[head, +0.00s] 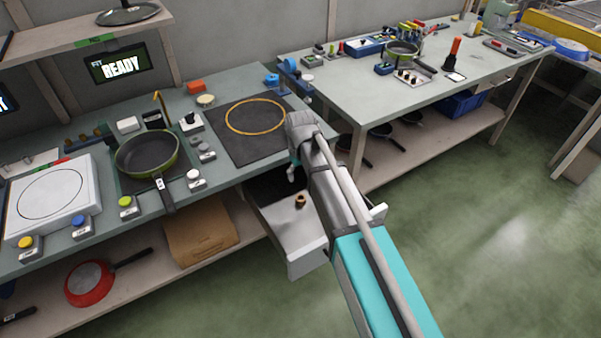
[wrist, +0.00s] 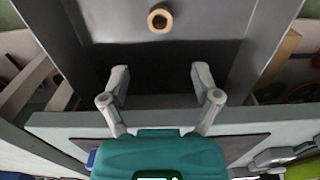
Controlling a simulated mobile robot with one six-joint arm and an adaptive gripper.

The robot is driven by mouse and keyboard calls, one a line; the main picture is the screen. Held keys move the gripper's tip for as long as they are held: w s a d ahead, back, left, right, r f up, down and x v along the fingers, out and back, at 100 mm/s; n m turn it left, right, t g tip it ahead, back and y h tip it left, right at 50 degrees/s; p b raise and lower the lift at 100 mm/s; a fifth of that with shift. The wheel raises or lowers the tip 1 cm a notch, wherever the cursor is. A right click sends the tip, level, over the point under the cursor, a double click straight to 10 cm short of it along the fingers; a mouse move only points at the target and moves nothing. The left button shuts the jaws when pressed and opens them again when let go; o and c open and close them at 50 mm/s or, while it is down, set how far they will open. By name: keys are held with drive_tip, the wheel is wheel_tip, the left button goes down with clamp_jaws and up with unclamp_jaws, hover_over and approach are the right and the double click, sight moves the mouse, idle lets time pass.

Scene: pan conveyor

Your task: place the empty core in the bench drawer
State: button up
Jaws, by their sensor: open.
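The bench drawer (head: 285,225) is pulled out below the bench top, to the right of the pan. The empty core (head: 300,202), a small brown ring, lies on the drawer floor. In the wrist view the core (wrist: 160,9) shows its open hole near the top edge, inside the drawer (wrist: 205,20). My gripper (wrist: 160,74) is open and empty, with both fingers spread over the drawer and apart from the core. In the head view my arm hides most of the gripper and the drawer's right side.
The bench edge (wrist: 60,122) runs close beneath my gripper in the wrist view. A dark mat (head: 228,145) with a yellow ring lies on the bench above the drawer. A green pan (head: 146,153) stands to the left. A cardboard box (head: 200,232) sits on the lower shelf.

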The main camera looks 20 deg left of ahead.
drive_tip(key=shift+d, duration=0.1)
idle(0.3)
drive_tip(key=s+d+m, duration=0.2)
drive_tip(key=d+m, duration=0.1)
drive_tip(key=d, duration=1)
drive_tip(key=s+d+m, duration=0.3)
drive_tip(key=d, duration=1)
drive_tip(key=s+d+m, duration=0.3)
drive_tip(key=d+m, duration=0.1)
drive_tip(key=d, duration=0.8)
drive_tip(key=shift+d, duration=0.4)
drive_tip(key=shift+s, duration=0.1)
drive_tip(key=shift+c, duration=0.3)
